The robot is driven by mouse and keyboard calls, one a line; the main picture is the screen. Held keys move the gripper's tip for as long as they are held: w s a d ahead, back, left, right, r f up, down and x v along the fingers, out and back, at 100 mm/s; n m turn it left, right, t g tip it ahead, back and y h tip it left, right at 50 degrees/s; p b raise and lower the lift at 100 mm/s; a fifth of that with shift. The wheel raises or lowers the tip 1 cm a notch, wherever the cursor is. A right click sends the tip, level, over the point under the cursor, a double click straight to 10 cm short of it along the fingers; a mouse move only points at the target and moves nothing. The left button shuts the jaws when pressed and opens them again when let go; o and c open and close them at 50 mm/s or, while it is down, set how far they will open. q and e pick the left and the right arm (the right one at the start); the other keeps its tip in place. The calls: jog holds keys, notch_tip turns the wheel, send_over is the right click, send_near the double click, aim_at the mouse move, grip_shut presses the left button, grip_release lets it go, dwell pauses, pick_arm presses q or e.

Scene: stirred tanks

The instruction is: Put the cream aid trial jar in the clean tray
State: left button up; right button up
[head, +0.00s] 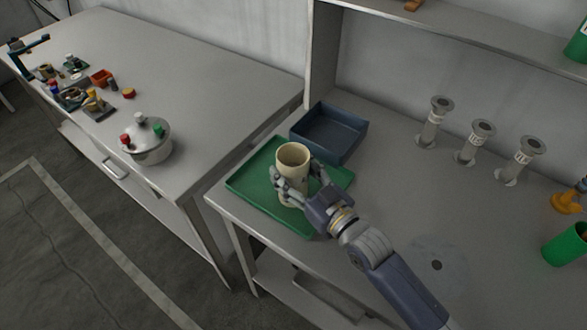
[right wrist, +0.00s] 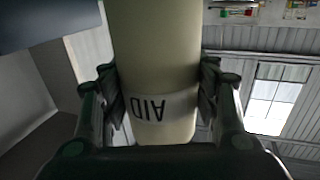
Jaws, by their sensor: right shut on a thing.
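The cream jar (head: 293,158) is upright over the green tray (head: 247,183) in the head view. My right gripper (head: 296,183) is shut on it, with fingers on both sides. In the right wrist view the jar (right wrist: 152,60) fills the middle between the fingers, and its pale label reads AID, upside down. I cannot tell whether the jar's base touches the tray. A dark blue tray (head: 345,153) stands just behind the green one and looks empty. Neither tray shows a readable name. My left gripper is not in view.
Several grey flanged cylinders, one of them here (head: 475,142), stand at the right rear of the bench. A green cup (head: 566,244) and an orange object (head: 568,200) are at far right. A steel vessel (head: 149,143) sits on the left table. A shelf (head: 470,45) overhangs the back.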

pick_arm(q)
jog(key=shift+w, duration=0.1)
pick_arm(e)
jog(key=o, duration=0.7)
jog(key=shift+f, duration=0.2)
jog(key=o, duration=0.4)
jog(key=shift+r, duration=0.3)
jog(key=b+v, duration=0.2)
jog(key=v, duration=0.8)
jog(key=shift+s+d+f, duration=0.1)
jog(key=shift+f, duration=0.1)
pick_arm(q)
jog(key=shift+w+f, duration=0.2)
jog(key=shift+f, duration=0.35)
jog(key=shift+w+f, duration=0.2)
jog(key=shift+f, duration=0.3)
pick_arm(e)
jog(key=shift+v, duration=0.9)
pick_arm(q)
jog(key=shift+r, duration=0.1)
pick_arm(e)
jog(key=shift+r, duration=0.15)
